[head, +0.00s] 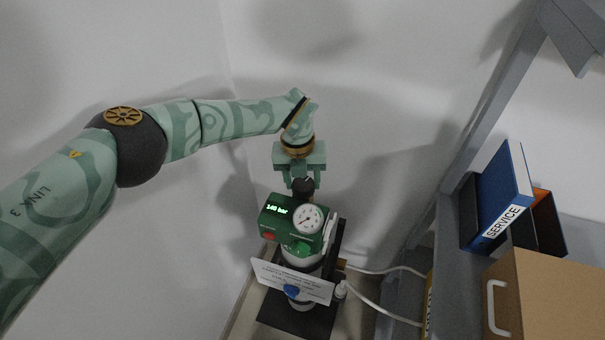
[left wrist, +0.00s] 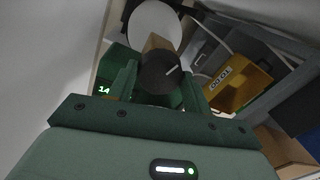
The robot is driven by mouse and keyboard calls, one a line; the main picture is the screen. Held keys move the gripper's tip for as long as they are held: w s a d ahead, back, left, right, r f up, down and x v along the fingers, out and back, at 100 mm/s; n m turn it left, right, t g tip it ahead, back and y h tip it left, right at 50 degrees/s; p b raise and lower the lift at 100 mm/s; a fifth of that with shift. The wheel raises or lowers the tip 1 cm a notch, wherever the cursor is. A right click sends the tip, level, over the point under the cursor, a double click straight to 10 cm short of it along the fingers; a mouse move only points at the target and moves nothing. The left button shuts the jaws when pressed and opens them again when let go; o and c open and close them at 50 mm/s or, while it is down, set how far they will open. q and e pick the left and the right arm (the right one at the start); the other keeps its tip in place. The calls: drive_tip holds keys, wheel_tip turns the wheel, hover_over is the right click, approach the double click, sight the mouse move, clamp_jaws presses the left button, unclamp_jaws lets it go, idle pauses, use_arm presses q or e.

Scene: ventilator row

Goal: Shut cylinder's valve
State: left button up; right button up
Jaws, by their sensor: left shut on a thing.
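The cylinder (head: 303,258) stands upright on a dark base in the corner, partly hidden behind a white card. My left gripper (head: 303,180) comes down from above and is shut on the knob, one finger on each side. In the left wrist view the dark round knob (left wrist: 160,72), with a pale line on it, sits between the fingers. My right gripper is not in view.
A grey shelf to the right holds a blue service binder (head: 502,197) and a cardboard box (head: 545,295). White tubes (head: 385,270) run right from the cylinder. A yellow box (left wrist: 240,88) shows in the left wrist view. White walls stand close behind and left.

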sight(297, 184)
use_arm(q)
drive_tip(key=shift+r+n+p, duration=0.1)
drive_tip(key=shift+n+p, duration=1)
drive_tip(key=shift+n, duration=0.7)
drive_tip(key=o, duration=1)
drive_tip(key=shift+c, duration=0.2)
wheel_tip(297, 184, up, 16)
drive_tip(key=a+p, duration=0.1)
drive_tip(key=p, duration=0.2)
drive_tip(key=shift+s+p, duration=0.15)
drive_tip(key=shift+p, duration=0.25)
drive_tip(key=shift+a, duration=0.1)
